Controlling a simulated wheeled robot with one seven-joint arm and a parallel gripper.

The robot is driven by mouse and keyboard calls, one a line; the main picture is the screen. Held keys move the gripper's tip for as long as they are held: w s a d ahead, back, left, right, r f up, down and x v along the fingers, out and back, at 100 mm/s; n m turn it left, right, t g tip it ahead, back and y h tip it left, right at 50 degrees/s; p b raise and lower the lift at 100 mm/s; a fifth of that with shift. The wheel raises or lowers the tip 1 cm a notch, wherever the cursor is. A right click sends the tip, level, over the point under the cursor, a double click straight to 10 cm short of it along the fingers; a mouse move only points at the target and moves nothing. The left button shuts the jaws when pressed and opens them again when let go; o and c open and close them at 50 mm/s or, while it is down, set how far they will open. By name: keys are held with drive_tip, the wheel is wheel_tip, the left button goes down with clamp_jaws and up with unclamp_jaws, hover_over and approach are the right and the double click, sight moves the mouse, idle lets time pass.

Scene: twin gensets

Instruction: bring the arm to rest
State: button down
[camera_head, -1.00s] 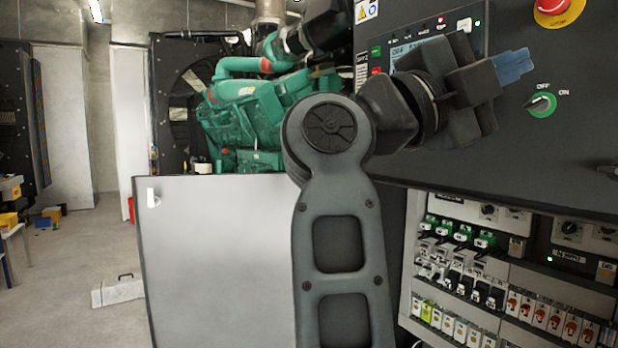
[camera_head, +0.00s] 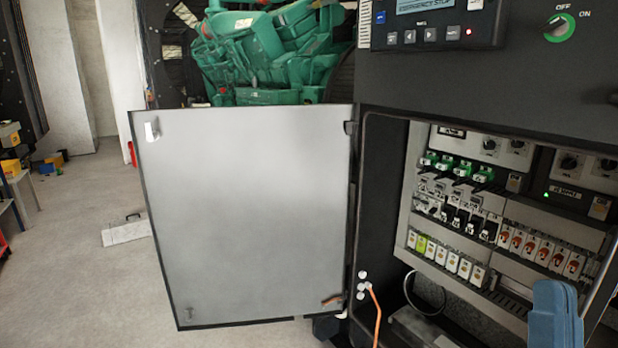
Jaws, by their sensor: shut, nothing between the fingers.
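My gripper (camera_head: 555,314) shows only as its blue fingers at the bottom right edge, pointing up. The fingers are together with nothing held. They appear in front of the lower right part of the open cabinet. The rest of my arm is out of view below the picture.
A grey cabinet door (camera_head: 255,215) stands open to the left. The cabinet's breaker rows (camera_head: 455,225) are exposed. Above is a dark panel with a control display (camera_head: 435,25) and a green-ringed switch (camera_head: 560,27). An orange cable (camera_head: 375,315) hangs below. Floor at left is mostly clear.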

drive_tip(key=s+f+n+g+y, duration=0.3)
drive_tip(key=s+f+g, duration=0.3)
drive_tip(key=s+f, duration=0.4)
drive_tip(key=s+f+n+g+y, duration=0.3)
drive_tip(key=s+f+g+y, duration=0.2)
drive_tip(key=s+f, duration=0.5)
drive_tip(key=s+g, duration=0.1)
drive_tip(key=s, duration=0.5)
drive_tip(key=shift+b, duration=0.3)
